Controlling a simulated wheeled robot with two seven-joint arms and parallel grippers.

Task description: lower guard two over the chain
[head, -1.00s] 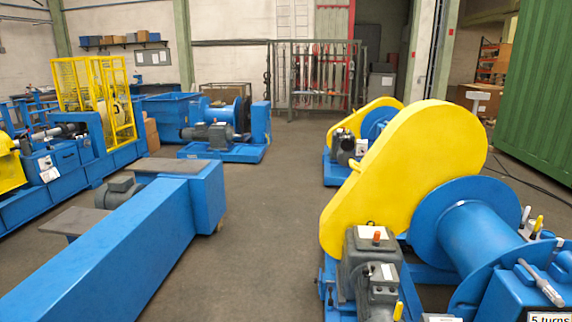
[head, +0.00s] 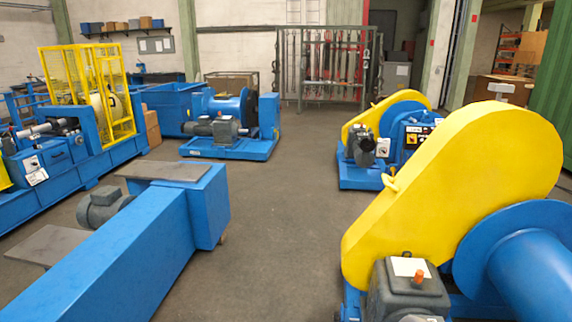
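A large yellow guard (head: 450,185) stands on the near winch at the right, with a small yellow handle (head: 390,182) on its left edge. Its lower edge is partly hidden behind a grey gearbox (head: 406,290). A second, smaller yellow guard (head: 366,117) is on a winch further back. No number shows on either guard, so I cannot tell which is guard two. No chain is visible. Neither of my grippers is in view.
A long blue beam (head: 130,260) with grey plates fills the lower left. A blue winch (head: 230,130) and a yellow cage (head: 88,95) stand beyond it. The near blue drum (head: 530,265) is cut off at the right. Grey floor (head: 285,220) is open between.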

